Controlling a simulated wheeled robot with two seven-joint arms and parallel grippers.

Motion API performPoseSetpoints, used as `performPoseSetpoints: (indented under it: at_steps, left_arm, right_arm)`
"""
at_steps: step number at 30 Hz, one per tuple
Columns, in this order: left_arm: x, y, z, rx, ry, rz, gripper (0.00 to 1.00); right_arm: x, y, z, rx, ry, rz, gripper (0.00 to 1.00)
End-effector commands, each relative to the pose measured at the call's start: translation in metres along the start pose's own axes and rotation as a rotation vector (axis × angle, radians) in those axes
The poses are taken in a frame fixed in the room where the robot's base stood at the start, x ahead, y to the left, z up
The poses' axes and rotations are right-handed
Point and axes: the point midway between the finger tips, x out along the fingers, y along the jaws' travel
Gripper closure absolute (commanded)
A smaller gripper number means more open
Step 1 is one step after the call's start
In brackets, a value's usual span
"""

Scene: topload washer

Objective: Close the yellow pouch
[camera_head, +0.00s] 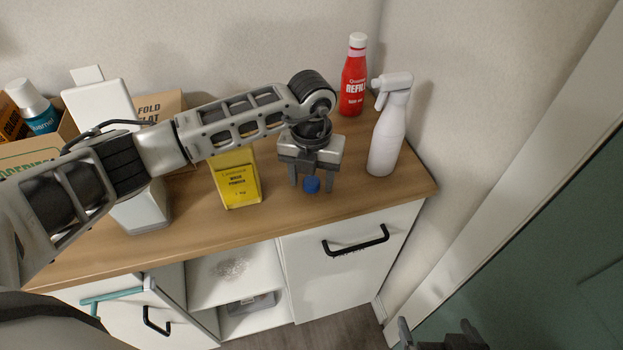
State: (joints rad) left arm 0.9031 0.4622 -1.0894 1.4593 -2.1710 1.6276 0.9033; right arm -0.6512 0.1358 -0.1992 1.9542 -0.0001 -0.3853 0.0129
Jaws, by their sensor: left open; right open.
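The yellow pouch (237,185), labelled as wash powder, stands on the wooden counter (275,220). Its upper part is partly hidden behind my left forearm, so I cannot tell the state of its top edge. My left gripper (311,187) points down over the counter to the right of the pouch, apart from it. Its fingers are spread, and a small blue cap-like object (311,184) shows between them without a clear grip. My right gripper (438,334) is open at the bottom edge of the picture, low in front of the cabinet and far from the pouch.
A white spray bottle (388,138) and a red refill bottle (354,85) stand at the right. Cardboard boxes (25,154) and a white-and-teal bottle (35,108) are at the left. Below are a black-handled cabinet front (350,265) and open shelves (265,265).

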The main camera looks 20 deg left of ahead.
Motion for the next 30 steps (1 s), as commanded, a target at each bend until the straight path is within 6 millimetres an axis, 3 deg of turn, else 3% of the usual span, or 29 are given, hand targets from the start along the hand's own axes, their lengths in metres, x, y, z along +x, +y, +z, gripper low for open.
performPoseSetpoints:
  at_steps: [7,8,12,13,23,30]
  left_arm:
    - [0.0,0.0,0.0,0.0,0.0,0.0,0.46]
    - [0.0,0.0,0.0,0.0,0.0,0.0,0.52]
    - [-0.001,0.0,0.0,0.0,-0.001,0.0,0.91]
    - [-0.001,0.0,0.0,0.0,-0.001,0.0,0.94]
    - [-0.002,0.0,0.001,0.0,-0.002,0.0,0.94]
    - [-0.023,0.0,0.002,0.0,-0.006,-0.001,0.94]
  right_arm:
    - [0.001,0.0,0.002,0.0,-0.003,0.001,0.01]
    - [0.001,0.0,0.002,0.0,-0.002,0.001,0.01]
    - [0.001,0.0,0.001,0.001,0.0,0.0,0.01]
    - [0.0,0.0,0.0,0.001,0.001,0.0,0.01]
    - [0.0,-0.001,-0.002,0.001,0.008,-0.001,0.01]
    - [0.005,-0.002,0.002,0.002,0.013,-0.005,0.01]
